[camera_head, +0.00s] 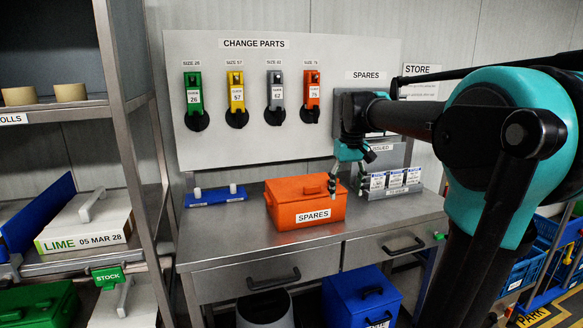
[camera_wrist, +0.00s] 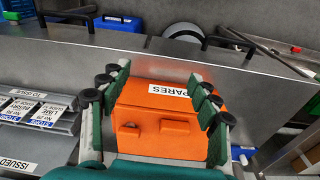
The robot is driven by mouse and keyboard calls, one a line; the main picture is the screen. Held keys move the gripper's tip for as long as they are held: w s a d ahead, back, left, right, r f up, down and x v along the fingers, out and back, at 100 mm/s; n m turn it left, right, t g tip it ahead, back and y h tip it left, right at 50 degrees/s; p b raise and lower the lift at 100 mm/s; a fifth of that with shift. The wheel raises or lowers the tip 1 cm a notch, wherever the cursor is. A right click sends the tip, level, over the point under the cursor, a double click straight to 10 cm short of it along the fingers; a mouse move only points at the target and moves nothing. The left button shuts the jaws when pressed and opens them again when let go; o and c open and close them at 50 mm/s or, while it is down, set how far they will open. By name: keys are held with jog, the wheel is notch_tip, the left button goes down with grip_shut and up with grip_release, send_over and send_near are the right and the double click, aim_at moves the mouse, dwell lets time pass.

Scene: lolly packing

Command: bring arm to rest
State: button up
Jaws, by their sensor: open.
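My gripper (camera_head: 347,178) is at the right end of the orange SPARES box (camera_head: 305,202) on the steel workbench (camera_head: 225,245). In the wrist view my gripper (camera_wrist: 160,80) is open. Its two fingers lie to either side of the orange box (camera_wrist: 165,125) in the picture, with nothing held between them. I cannot tell how far above the box the fingertips are. My teal and black arm reaches in from the right in the head view.
Issued cards (camera_head: 395,181) stand in a rack right of the box. A blue tray (camera_head: 215,196) lies to its left. Change parts hang on the back panel (camera_head: 255,145). A steel shelf (camera_head: 125,150) stands at left; a blue bin (camera_head: 360,297) is under the bench.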

jog(key=s+d+f+m+t, duration=0.1)
jog(key=s+f, duration=0.8)
jog(key=f, duration=0.4)
jog(key=s+d+f+m+t, duration=0.1)
jog(key=s+d+f+t, duration=0.1)
jog(key=s+f, duration=0.8)
notch_tip(320, 180, down, 4)
jog(key=shift+s+r+m, duration=0.25)
jog(key=shift+m, duration=0.15)
